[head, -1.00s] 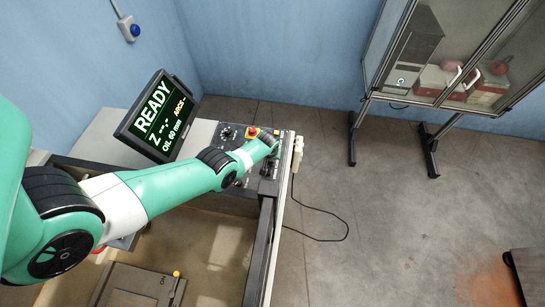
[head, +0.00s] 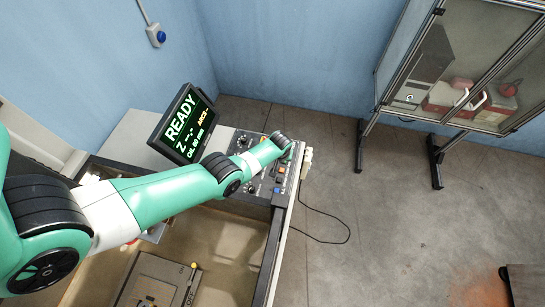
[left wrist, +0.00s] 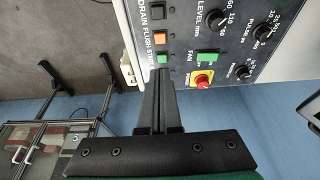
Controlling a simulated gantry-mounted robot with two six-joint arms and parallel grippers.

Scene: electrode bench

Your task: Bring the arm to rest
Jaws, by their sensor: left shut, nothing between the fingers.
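My left arm reaches across the machine in the head view, its wrist end above the right part of the control panel (head: 250,142). The gripper itself is hidden by the wrist there. In the left wrist view my left gripper (left wrist: 159,75) has its two dark fingers together with nothing between them. The fingertips appear beside the green button (left wrist: 163,58) of the panel, under an orange and a black button. I cannot tell whether they touch it. My right gripper is in neither view.
A tilted screen (head: 184,124) reading READY stands beside the panel. A red emergency knob (left wrist: 202,84) and a green FAN switch (left wrist: 207,57) sit near the fingers.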

